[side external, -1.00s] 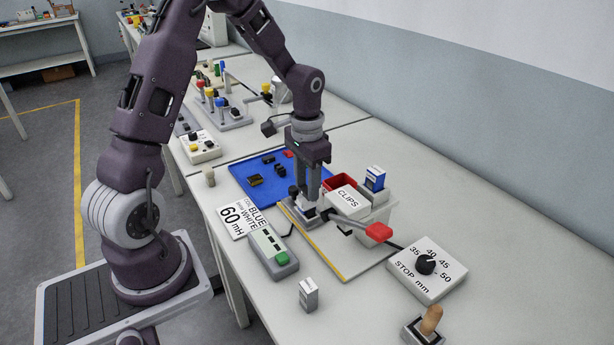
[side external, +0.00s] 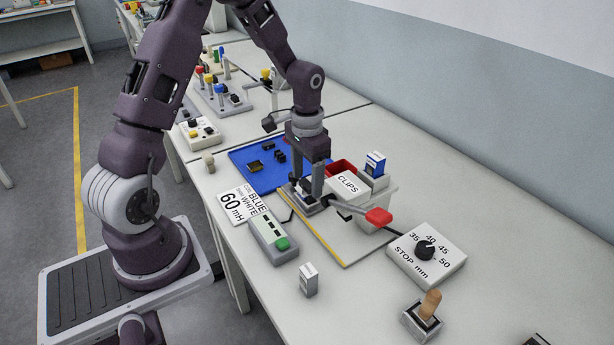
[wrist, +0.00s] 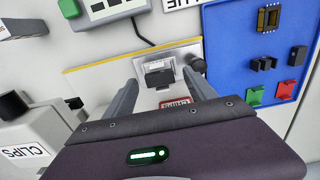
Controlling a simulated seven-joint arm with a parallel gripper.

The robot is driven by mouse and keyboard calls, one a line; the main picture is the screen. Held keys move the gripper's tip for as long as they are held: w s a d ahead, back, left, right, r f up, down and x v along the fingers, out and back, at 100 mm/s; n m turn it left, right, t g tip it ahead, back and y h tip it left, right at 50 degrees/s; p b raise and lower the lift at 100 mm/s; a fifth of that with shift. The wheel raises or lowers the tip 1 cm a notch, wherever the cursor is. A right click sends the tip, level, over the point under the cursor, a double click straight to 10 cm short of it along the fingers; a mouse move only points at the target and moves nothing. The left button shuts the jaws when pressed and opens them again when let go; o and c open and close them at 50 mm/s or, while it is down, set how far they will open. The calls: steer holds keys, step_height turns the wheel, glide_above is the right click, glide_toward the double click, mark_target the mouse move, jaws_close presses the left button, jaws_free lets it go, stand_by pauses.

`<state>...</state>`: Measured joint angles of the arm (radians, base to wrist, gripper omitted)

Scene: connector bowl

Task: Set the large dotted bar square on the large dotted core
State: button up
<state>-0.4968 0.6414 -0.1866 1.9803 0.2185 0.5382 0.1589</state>
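My gripper (wrist: 162,79) is open in the wrist view, its two fingers apart on either side of a grey fixture (wrist: 140,67) on the work board. A dark grey block (wrist: 158,76) sits in the fixture between the fingertips, with clear gaps to both. I cannot make out dots, so I cannot tell whether it is the core, the bar, or both stacked. In the side view my gripper (side external: 309,193) is low over the fixture and hides most of it. Small black parts (wrist: 263,63) (side external: 280,154) lie on the blue mat (wrist: 228,50).
A red-and-white labelled piece (wrist: 175,103) shows between the fingers. The CLIPS box (side external: 349,185), a red-handled lever (side external: 378,216) and a dark knob (wrist: 198,65) are close by. A grey meter (side external: 270,238) and the STOP mm dial box (side external: 427,256) stand nearer the front.

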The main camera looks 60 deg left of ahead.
step_height(320, 180, up, 7)
steer(key=shift+r, duration=0.1)
steer(key=s+d+r+t+y, duration=0.1)
steer(key=s+d+r, duration=0.2)
steer(key=r, duration=0.2)
steer(key=s+d+r+t, duration=0.1)
steer(key=s+d+r, duration=0.2)
steer(key=r, duration=0.2)
steer(key=s+d+r+t, duration=0.1)
steer(key=s+d+r, duration=0.1)
steer(key=s, duration=0.5)
steer(key=s+d+r+t+h, duration=0.1)
steer(key=s+d+r+t, duration=0.1)
steer(key=s+d, duration=0.3)
steer(key=shift+s+r+t, duration=0.25)
steer(key=shift+s+t, duration=0.05)
steer(key=shift+s, duration=0.9)
